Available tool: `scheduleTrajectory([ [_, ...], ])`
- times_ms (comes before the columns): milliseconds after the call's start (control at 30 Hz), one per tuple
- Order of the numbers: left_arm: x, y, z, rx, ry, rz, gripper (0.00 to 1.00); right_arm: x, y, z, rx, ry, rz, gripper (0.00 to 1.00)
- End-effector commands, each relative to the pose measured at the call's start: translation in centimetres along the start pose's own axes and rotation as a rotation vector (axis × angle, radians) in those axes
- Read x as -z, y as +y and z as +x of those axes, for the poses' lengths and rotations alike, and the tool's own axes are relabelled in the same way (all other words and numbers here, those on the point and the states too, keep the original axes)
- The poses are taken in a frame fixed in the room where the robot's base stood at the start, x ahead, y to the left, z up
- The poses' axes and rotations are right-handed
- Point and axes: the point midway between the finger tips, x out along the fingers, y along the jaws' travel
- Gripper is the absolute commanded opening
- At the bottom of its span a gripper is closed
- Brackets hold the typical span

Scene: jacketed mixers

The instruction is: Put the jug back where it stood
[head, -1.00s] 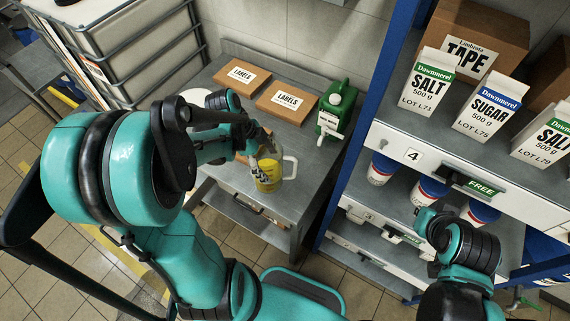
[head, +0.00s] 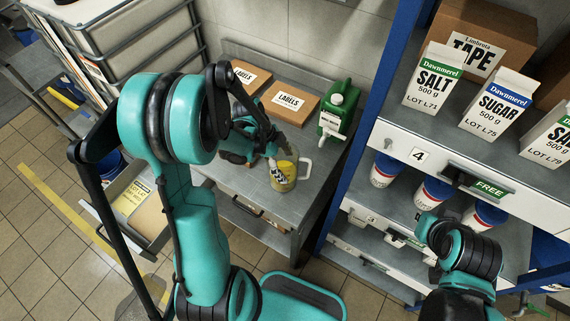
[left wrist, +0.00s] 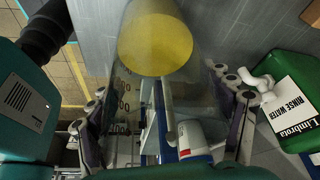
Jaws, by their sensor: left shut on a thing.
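The jug (head: 284,176) is clear with a white handle on its right and yellow contents. It is at the front right of the grey side table (head: 297,206); I cannot tell whether its base touches the top. My left gripper (head: 272,153) is shut on the jug from its left side. In the left wrist view the jug's yellow contents (left wrist: 155,45) show between the two fingers (left wrist: 160,110). My right gripper (head: 432,228) is in front of the shelf at the lower right, and its fingers are not clear.
A green rinse water canister (head: 337,113) stands right of the jug, also in the left wrist view (left wrist: 300,100). Label boxes (head: 291,102) lie at the table's back. A blue-framed shelf (head: 378,90) with salt and sugar cartons is at the right.

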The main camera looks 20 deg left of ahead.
Motion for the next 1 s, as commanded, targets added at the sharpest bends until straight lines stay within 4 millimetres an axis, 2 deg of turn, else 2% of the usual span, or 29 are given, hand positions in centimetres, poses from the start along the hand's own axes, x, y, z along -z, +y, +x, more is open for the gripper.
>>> scheduleTrajectory([
  [133,-0.1,0.0,0.3,0.0,0.001,0.0,0.22,-0.2,0.0,0.3,0.0,0.0,0.0,0.0],
  [167,-0.1,0.0,0.3,0.0,0.0,0.0,0.82,-0.2,0.0,0.3,0.0,0.0,0.0,0.0],
  [233,-0.1,0.0,0.2,0.0,0.0,0.0,1.0,-0.1,0.0,0.2,0.0,0.0,0.0,0.0],
  [667,0.1,0.0,-0.2,0.0,0.0,0.0,1.0,0.1,0.0,-0.2,0.0,0.0,0.0,0.0],
  [767,0.1,0.0,-1.5,0.001,0.0,-0.002,1.0,0.3,0.0,-0.4,0.0,0.0,0.0,0.0],
  [1000,0.1,0.0,-6.9,0.001,0.0,-0.003,1.0,1.1,0.0,-1.5,0.0,0.0,0.0,0.0],
])
